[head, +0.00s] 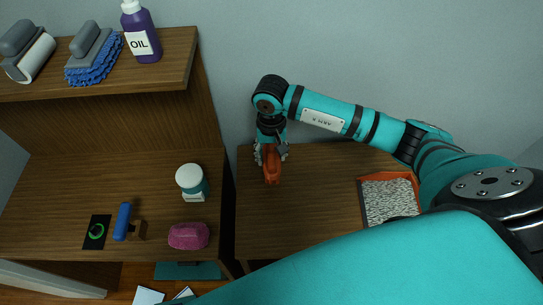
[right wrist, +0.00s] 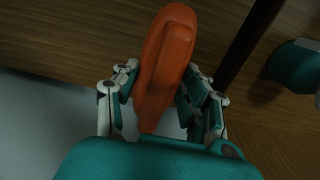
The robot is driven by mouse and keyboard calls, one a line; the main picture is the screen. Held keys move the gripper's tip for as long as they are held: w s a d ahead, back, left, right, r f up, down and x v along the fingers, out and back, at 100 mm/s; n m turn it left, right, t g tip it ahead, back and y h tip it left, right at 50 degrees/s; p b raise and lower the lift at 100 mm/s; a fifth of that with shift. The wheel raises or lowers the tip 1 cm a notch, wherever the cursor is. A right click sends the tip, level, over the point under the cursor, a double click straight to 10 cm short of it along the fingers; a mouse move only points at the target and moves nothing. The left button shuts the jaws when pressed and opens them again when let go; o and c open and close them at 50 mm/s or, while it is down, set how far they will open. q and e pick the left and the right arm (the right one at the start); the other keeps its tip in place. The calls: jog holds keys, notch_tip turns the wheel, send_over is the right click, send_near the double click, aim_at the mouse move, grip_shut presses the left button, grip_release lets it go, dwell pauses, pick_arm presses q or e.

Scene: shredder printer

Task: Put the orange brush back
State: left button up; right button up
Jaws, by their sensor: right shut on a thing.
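The orange brush (head: 272,166) is in my right gripper (head: 271,152), over the back left part of the right-hand wooden table. In the right wrist view the brush (right wrist: 166,62) stands lengthwise between the two fingers of the right gripper (right wrist: 160,98), which are shut on it. Its rounded orange back faces that camera; any bristles are hidden. I cannot tell whether the brush touches the table surface. My left gripper does not show in either view.
An orange tray (head: 390,176) with speckled grey filling sits at the table's right. The table's middle is clear.

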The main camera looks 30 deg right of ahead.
jog(key=f, duration=0.1)
jog(key=f+p, duration=0.1)
jog(key=f, duration=0.1)
jog(key=shift+w+d, duration=0.1)
jog(key=shift+w, duration=0.1)
jog(key=shift+f, duration=0.25)
jog(key=shift+f, duration=0.1)
jog(key=shift+f, duration=0.15)
jog(key=o, duration=1.3)
jog(key=shift+r, duration=0.2)
